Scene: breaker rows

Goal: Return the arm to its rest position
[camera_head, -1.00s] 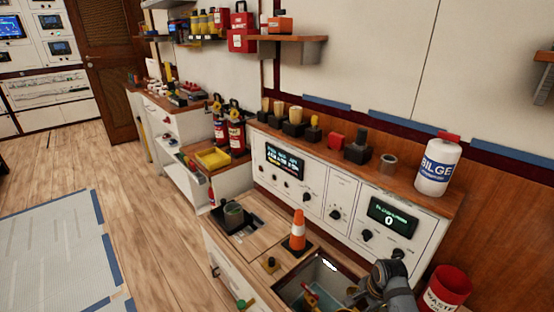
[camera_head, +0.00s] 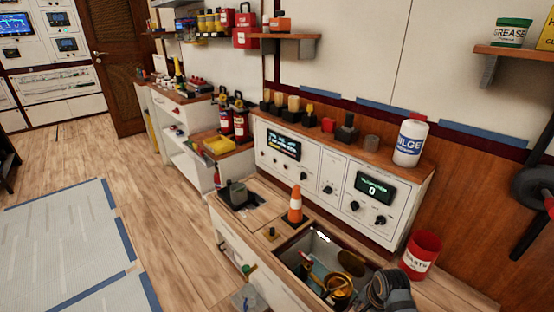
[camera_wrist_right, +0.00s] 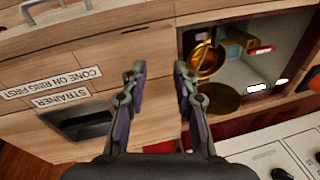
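My right gripper (camera_wrist_right: 158,72) shows in the right wrist view with its two fingers apart and nothing between them. It is above the wooden counter (camera_wrist_right: 130,48). In the head view a dark grey part of my right arm (camera_head: 388,292) is at the bottom edge, by the right end of the open well (camera_head: 312,238); the fingers cannot be made out there. My left gripper is not in view. A brass fitting (camera_head: 339,287) is in the well, with a round brownish disc (camera_head: 351,262) beside it. Both also show in the right wrist view, the fitting (camera_wrist_right: 205,60) and disc (camera_wrist_right: 220,97).
A white control panel (camera_head: 330,185) rises behind. A red waste bin (camera_head: 421,256) stands right of the well. Open floor (camera_head: 140,190) is on the left.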

